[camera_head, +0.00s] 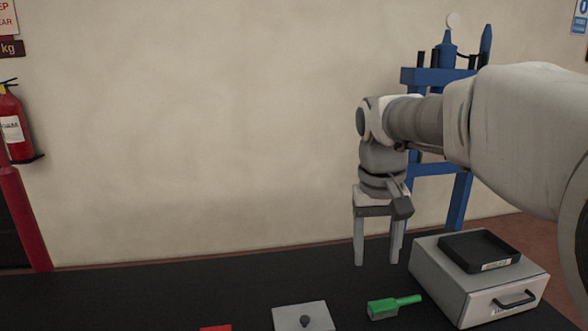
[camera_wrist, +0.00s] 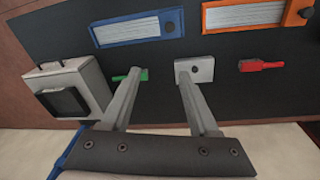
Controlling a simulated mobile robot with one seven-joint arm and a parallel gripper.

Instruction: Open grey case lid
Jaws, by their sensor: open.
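A small light-grey case (camera_head: 302,317) with a dark round knob on its flat top sits at the front of the black table, cut off by the lower edge of the head view. My gripper (camera_head: 378,262) points down above the table, behind and to the right of the case in the head view. Its two fingers (camera_wrist: 159,76) are spread with nothing between them. It is apart from the case.
A larger grey box (camera_head: 440,278) with a front handle carries a black tray (camera_head: 459,245) at right. A green brush (camera_head: 384,308) lies between box and case. The wrist view shows a red tool (camera_wrist: 262,65), a blue-framed item (camera_wrist: 135,41) and an orange-framed item (camera_wrist: 210,18).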

